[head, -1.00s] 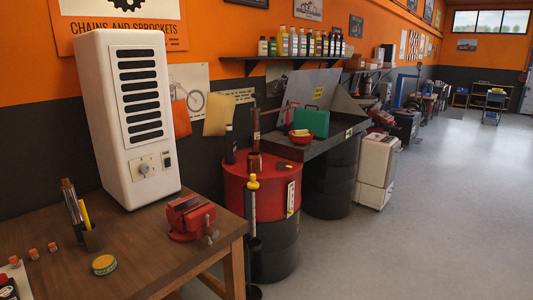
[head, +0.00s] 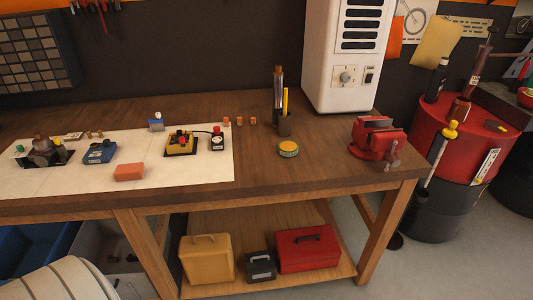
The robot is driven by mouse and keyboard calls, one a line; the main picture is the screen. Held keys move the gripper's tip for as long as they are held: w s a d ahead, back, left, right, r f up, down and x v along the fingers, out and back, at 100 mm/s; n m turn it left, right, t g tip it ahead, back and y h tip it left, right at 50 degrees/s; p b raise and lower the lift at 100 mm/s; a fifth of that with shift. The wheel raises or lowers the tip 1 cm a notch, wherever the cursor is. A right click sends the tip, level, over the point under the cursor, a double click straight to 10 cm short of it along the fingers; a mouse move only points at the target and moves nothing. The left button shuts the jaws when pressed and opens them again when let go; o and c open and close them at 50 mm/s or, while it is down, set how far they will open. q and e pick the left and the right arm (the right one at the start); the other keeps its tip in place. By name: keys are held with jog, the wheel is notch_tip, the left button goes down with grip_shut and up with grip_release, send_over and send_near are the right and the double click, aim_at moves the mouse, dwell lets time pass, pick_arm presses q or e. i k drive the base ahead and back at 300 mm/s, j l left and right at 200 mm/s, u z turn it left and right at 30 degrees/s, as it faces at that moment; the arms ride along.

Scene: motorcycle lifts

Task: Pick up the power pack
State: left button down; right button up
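No gripper of mine shows in the head view. I cannot tell for sure which thing is the power pack. A small dark box with a handle (head: 261,266) stands on the bench's lower shelf (head: 235,290). It is between a yellow case (head: 206,261) on its left and a red toolbox (head: 308,249) on its right. On the benchtop, a small yellow and black device with red parts (head: 181,143) sits on a white mat (head: 205,172), beside a small black and red unit (head: 217,139). A blue device (head: 99,151) lies further left on the mat.
A red drum (head: 455,140) stands right. A pale ribbed object (head: 60,282) is at lower left.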

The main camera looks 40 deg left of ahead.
aim_at(261, 266)
jog(key=u, duration=1.2)
